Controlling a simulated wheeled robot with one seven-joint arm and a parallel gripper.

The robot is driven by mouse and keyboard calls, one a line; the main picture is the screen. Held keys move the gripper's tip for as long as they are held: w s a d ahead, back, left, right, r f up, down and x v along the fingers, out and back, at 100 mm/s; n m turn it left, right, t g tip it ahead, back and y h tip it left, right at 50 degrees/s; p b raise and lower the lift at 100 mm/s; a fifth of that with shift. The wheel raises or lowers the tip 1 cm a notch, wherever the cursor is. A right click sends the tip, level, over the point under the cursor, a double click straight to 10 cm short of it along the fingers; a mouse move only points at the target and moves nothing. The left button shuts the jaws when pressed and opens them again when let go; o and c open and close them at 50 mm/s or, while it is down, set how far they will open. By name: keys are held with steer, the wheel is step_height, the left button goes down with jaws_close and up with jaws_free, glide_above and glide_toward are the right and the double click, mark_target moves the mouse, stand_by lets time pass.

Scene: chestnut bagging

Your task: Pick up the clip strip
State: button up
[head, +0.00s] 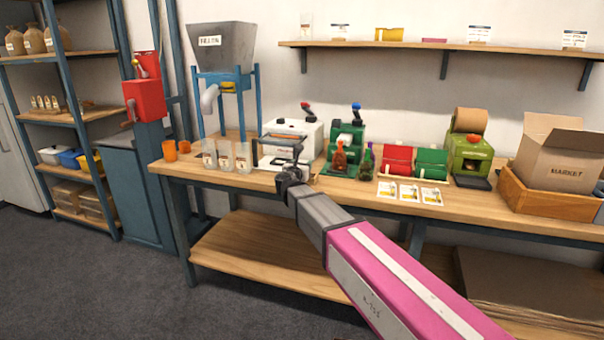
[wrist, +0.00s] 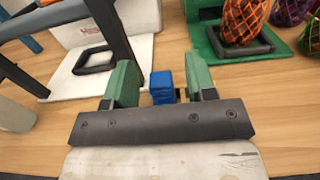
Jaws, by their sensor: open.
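A small blue stepped block (wrist: 163,86) shows between my fingers in the wrist view; it may be the clip strip, but I cannot tell for sure. It is low against the wooden tabletop, with gaps to both fingers. My gripper (wrist: 161,78) is open, with green fingers left and right of the block. In the head view my gripper (head: 286,179) is at the bench's front edge, before the white machine (head: 297,128). The blue block cannot be made out in the head view.
The white machine's dark frame (wrist: 112,30) stands close to my left finger in the wrist view. A green machine (head: 347,140) with net bags is right of it. Clear cups (head: 226,157) stand left. Red and green rolls (head: 431,162) and cards (head: 409,193) lie further right.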

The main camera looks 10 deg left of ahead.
steer(key=shift+c, duration=0.3)
jaws_close()
